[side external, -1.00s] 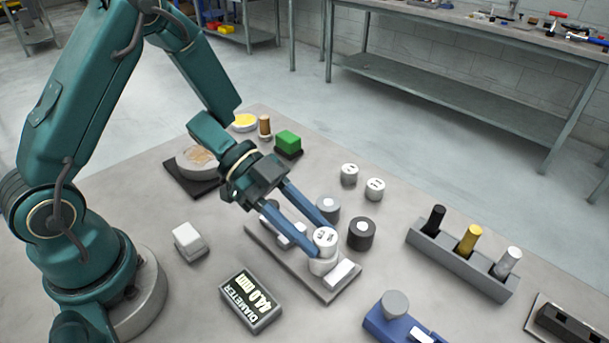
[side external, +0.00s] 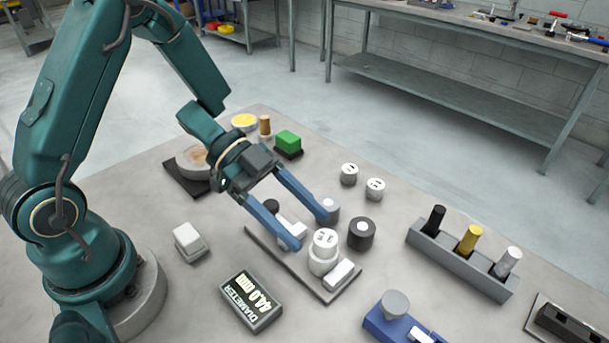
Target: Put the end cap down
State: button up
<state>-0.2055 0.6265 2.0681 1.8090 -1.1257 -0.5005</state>
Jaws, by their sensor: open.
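A white end cap (side external: 325,240) with dark marks on its top sits upright on a white round piece (side external: 322,264). That piece stands on a flat grey plate (side external: 292,271). My gripper (side external: 308,232) is open and empty. Its two blue fingers are spread, with tips just behind and to the left of the cap. The nearer fingertip is left of the cap. The farther one is by a grey cylinder (side external: 329,208) and overlaps it in the picture; I cannot tell if they touch.
A black cylinder (side external: 361,237) stands close right of the cap, and white blocks (side external: 340,275) sit on the plate. Two more marked white caps (side external: 349,174) stand behind. A display reading 44.0 mm (side external: 251,300) lies in front. A rack (side external: 459,262) with three pegs is at right.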

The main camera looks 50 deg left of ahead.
jog(key=v, duration=0.9)
jog(key=w+a+r+n+t+y, duration=0.1)
jog(key=w+r+n+t+y, duration=0.15)
jog(key=w+t, duration=0.45)
jog(key=w+a+r+n+t+y, duration=0.4)
jog(key=a+r+n+y, duration=0.3)
jog(key=r+y, duration=0.3)
jog(key=s+d+f+n+g, duration=0.3)
jog(key=s+g, duration=0.1)
jog(key=s, duration=0.5)
jog(key=s+d+f+n+g, duration=0.3)
jog(key=s+f, duration=0.1)
jog(key=s, duration=0.6)
jog(key=shift+d+g, duration=0.4)
jog(key=shift+f+h, duration=0.1)
jog(key=shift+h, duration=0.15)
